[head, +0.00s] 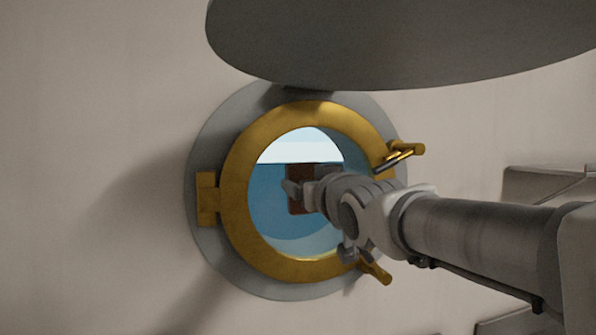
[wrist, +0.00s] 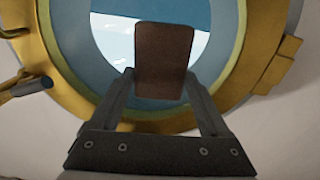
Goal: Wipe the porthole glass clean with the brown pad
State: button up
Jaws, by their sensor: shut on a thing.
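The porthole glass (head: 272,212) is round, with sea and sky behind it, inside a brass ring (head: 236,160) on the wall. It also shows in the wrist view (wrist: 112,40), where white patches lie on the glass or beyond it; I cannot tell which. The brown pad (wrist: 164,60) is upright between the two fingers of my gripper (wrist: 163,88), which is shut on it. In the head view the pad (head: 297,198) is in front of the middle of the glass, partly hidden by my gripper (head: 303,187). I cannot tell whether the pad touches the glass.
Brass clamps (head: 401,157) stick out from the right of the ring, with another at the lower right (head: 375,272). A hinge (head: 207,198) is on the left. A large grey rounded shape (head: 400,45) hangs across the top. The wall (head: 95,170) at left is bare.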

jog(key=w+d+p, duration=0.2)
jog(key=d+p, duration=0.5)
jog(key=d, duration=0.1)
dwell(0.7)
jog(key=shift+w+f, duration=0.1)
jog(key=shift+w, duration=0.05)
